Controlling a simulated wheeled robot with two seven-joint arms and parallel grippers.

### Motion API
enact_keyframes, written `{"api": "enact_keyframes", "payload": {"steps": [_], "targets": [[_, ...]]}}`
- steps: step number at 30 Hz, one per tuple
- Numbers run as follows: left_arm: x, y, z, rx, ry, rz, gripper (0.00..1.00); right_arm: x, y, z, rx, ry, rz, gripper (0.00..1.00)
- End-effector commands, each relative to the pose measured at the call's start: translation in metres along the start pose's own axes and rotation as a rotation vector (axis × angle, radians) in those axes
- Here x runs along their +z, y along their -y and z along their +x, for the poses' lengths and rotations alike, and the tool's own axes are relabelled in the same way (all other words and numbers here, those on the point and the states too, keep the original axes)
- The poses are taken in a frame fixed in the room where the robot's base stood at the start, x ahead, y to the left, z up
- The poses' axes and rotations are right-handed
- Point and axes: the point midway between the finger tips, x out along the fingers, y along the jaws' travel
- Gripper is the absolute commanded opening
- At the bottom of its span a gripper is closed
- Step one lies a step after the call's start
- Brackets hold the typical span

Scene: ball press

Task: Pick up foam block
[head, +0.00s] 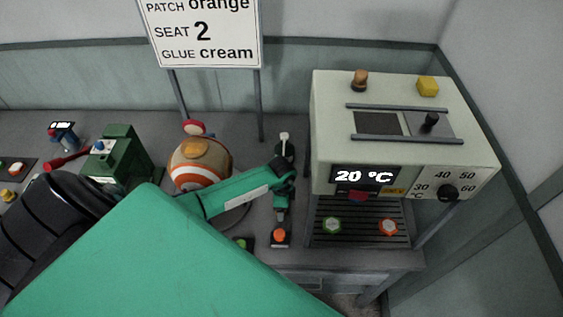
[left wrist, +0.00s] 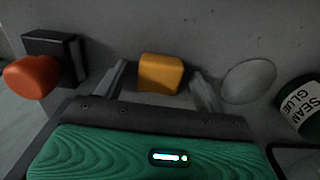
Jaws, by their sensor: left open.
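The foam block, an orange-yellow cube (left wrist: 160,72), sits on the grey table in the left wrist view. My left gripper (left wrist: 159,90) is open, with one finger on each side of the block and gaps on both sides. In the head view my left gripper (head: 281,205) is low over the table, left of the press, and I cannot make out the block there. My right gripper is not in view.
A red-orange knob on a black box (left wrist: 40,75) stands left of the block. A grey disc (left wrist: 248,80) and a seam glue container (left wrist: 302,105) are to its right. The press (head: 400,125), a striped ball (head: 200,165) and a green machine (head: 122,155) crowd the table.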

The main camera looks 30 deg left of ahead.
Motion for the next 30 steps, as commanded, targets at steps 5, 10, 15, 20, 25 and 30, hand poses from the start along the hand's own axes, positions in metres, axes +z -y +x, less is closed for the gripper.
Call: {"api": "enact_keyframes", "payload": {"steps": [5,10,15,20,25,30], "targets": [[0.000,0.000,0.002,0.000,0.000,0.001,0.71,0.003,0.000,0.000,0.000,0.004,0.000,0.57],[0.000,0.000,0.002,0.000,0.000,0.001,0.55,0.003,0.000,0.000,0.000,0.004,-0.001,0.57],[0.000,0.000,0.002,0.000,0.000,0.000,0.24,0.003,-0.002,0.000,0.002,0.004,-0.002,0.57],[0.000,0.000,0.002,0.000,0.000,0.000,0.23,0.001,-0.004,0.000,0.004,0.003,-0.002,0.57],[0.000,0.000,0.001,-0.001,-0.001,0.001,0.23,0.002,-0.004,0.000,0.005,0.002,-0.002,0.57],[-0.001,0.001,-0.009,-0.002,-0.001,0.002,0.23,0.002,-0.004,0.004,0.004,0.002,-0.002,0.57]]}}
